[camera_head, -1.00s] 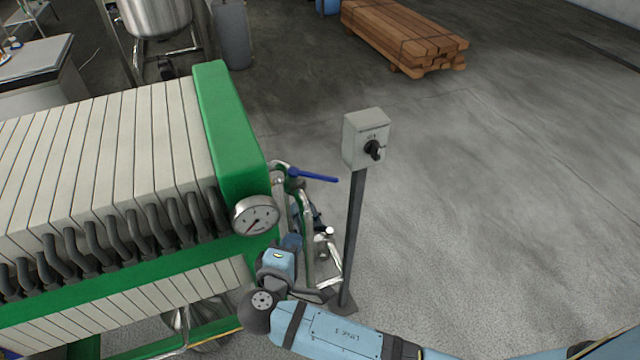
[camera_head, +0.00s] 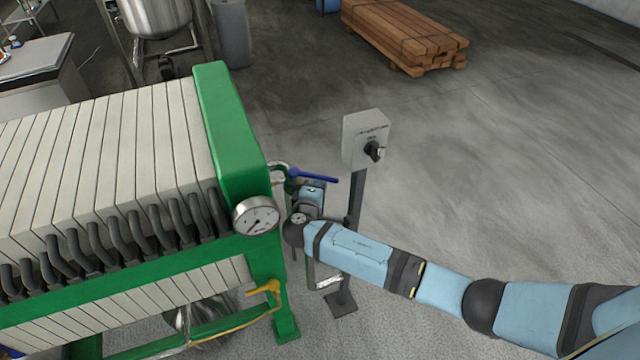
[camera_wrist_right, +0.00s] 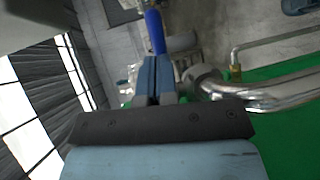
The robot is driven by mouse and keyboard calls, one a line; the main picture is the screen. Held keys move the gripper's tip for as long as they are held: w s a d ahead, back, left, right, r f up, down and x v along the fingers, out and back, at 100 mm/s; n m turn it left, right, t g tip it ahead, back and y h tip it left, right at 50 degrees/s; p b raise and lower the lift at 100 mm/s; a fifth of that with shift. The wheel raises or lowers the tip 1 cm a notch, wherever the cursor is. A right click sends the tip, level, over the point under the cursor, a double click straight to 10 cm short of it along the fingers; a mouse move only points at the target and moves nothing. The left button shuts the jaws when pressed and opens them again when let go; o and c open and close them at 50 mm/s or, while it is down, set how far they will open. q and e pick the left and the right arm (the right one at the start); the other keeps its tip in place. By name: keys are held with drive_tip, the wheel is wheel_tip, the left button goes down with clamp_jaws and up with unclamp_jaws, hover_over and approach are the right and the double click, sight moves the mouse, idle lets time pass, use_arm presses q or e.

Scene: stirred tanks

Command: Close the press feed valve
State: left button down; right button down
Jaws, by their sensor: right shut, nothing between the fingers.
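A valve with a blue lever (camera_head: 318,177) sits on the metal piping at the right end of the green-framed filter press (camera_head: 232,140). The lever points right in the head view. My right gripper (camera_head: 311,190) is close by the lever, just below it in the head view; its fingertips are hard to make out there. In the wrist view the right fingers (camera_wrist_right: 156,64) are shut and empty, with the blue lever (camera_wrist_right: 155,32) just beyond their tips. I cannot tell whether they touch it. My left gripper is out of view.
A round gauge (camera_head: 256,215) is on the press end, left of my wrist. A grey switch box (camera_head: 366,140) on a post stands just right of my gripper. A yellow-handled valve (camera_head: 264,289) is lower on the press. Open floor lies right, with stacked timber (camera_head: 405,38) behind.

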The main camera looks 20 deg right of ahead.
drive_tip(key=shift+w+d+f, duration=0.2)
drive_tip(key=shift+w+d, duration=0.2)
drive_tip(key=shift+w, duration=0.15)
